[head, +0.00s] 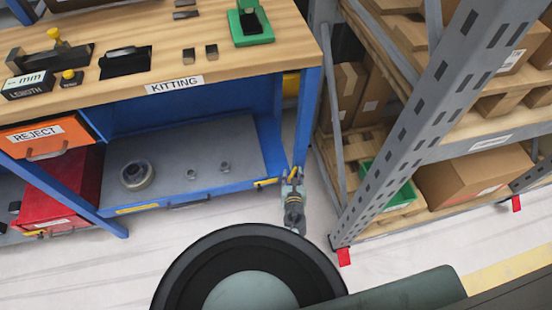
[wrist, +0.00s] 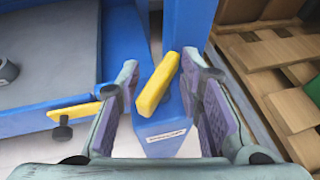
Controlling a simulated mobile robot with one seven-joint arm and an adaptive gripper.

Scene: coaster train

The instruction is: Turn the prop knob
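A yellow bar-shaped knob (wrist: 155,85) sits on a blue block with a white label (wrist: 165,134) at the foot of a blue post; the label is too small to read. I take this bar for the prop knob. It stands tilted in the wrist view. My gripper (wrist: 162,78) is open, its purple-padded fingers on either side of the bar, with visible gaps. In the head view my gripper (head: 293,174) is at the bench's front right leg, and the knob is largely hidden there.
A second yellow handle (wrist: 75,112) with a black knob is on the bench's lower shelf edge, left of my gripper. The blue workbench (head: 304,110) is left; a grey rack (head: 425,100) with cardboard boxes stands close right. Floor (head: 130,265) is clear in front of the bench.

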